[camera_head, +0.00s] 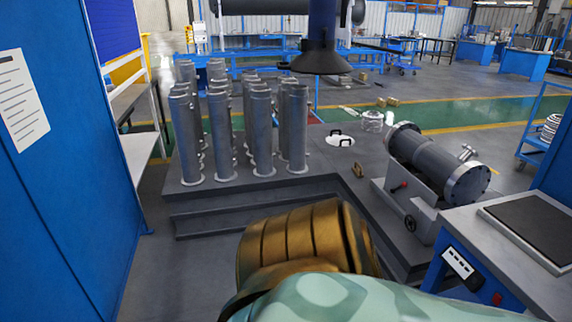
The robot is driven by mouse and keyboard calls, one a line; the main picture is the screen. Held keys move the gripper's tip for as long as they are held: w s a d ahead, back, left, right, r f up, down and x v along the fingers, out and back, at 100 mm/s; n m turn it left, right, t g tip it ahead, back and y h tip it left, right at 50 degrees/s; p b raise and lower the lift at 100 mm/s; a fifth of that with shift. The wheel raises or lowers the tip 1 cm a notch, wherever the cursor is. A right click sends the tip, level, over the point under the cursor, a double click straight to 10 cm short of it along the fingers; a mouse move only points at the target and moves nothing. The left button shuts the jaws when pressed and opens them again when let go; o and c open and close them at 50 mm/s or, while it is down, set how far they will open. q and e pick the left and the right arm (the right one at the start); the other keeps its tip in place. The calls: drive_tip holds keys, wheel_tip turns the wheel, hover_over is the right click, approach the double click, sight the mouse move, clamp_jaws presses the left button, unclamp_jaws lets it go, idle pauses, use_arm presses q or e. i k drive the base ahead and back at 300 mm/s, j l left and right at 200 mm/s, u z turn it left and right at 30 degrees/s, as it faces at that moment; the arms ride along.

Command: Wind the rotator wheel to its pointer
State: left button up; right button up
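The flanged shell (440,162) is a grey cylinder with bright flanged ends. It lies on a grey rotator stand (404,195) at right of centre. A small dark handwheel (410,223) is on the stand's near side, low down. The wheel's angle is too small to read. My bronze and pale green arm parts fill the bottom centre, nearer than the stand. Neither gripper shows, and nothing is seen touching the wheel.
Several upright grey pipes (262,130) stand on the dark stepped platform (250,188) at left. A blue bench (540,262) with a dark-topped plate is at right front. A blue cabinet wall (75,180) closes the left. Open floor lies behind the platform.

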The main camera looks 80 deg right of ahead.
sight(414, 223)
drive_tip(key=z, duration=3.75)
